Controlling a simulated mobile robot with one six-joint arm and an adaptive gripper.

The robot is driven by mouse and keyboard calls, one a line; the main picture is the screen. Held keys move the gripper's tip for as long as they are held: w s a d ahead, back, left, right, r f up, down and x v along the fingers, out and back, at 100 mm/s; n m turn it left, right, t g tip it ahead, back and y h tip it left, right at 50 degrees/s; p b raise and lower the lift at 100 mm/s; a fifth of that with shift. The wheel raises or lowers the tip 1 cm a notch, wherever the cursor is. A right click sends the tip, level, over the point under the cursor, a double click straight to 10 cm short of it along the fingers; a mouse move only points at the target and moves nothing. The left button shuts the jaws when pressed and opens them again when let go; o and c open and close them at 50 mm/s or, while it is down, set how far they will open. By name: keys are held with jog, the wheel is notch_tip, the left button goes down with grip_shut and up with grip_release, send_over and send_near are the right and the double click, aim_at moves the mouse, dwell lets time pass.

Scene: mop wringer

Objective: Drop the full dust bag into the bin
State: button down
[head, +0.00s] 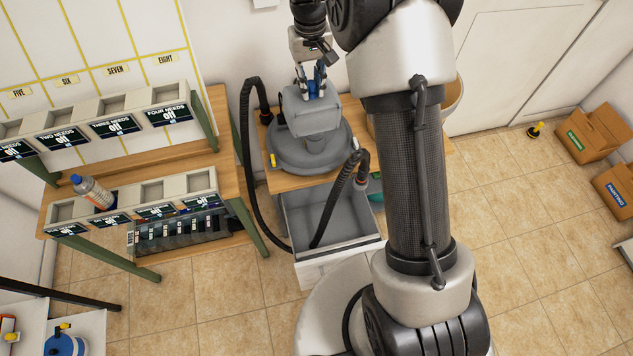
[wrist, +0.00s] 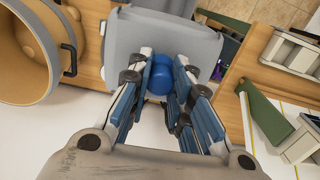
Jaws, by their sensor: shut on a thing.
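My gripper (head: 318,78) is shut on a blue part (wrist: 162,76) at the top of a boxy grey body, which looks like the full dust bag (head: 311,114). The grey bag also shows beyond my fingers in the wrist view (wrist: 152,38). In the head view it is over a round grey lid-like disc (head: 285,158) on a wooden table; I cannot tell whether they touch. A round tan bin (wrist: 22,62) with a grey rim is at the left of the wrist view. In the head view my arm mostly hides it; only an edge (head: 457,96) shows.
A black hose (head: 247,140) loops left of the table. An open grey box (head: 297,218) stands in front. A wooden shelf unit (head: 225,135) with labelled trays is at left. Cardboard boxes (head: 594,133) stand far right; the tiled floor between is mostly clear.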

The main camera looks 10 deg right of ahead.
jog(key=s+f+b, duration=0.1)
jog(key=s+f, duration=0.3)
jog(key=f, duration=0.6)
jog(key=s+f+b, duration=0.2)
jog(key=s+f, duration=0.2)
jog(key=f, duration=0.7)
jog(key=s+f+n+b, duration=0.1)
jog(key=s+f, duration=0.3)
jog(key=f, duration=0.6)
jog(key=shift+s+f+b, duration=0.35)
jog(key=shift+f+b, duration=0.05)
jog(key=shift+b, duration=0.3)
jog(key=shift+f+b, duration=1.55)
jog(key=shift+f, duration=0.55)
jog(key=shift+f+b, duration=1)
jog(key=shift+f, duration=0.95)
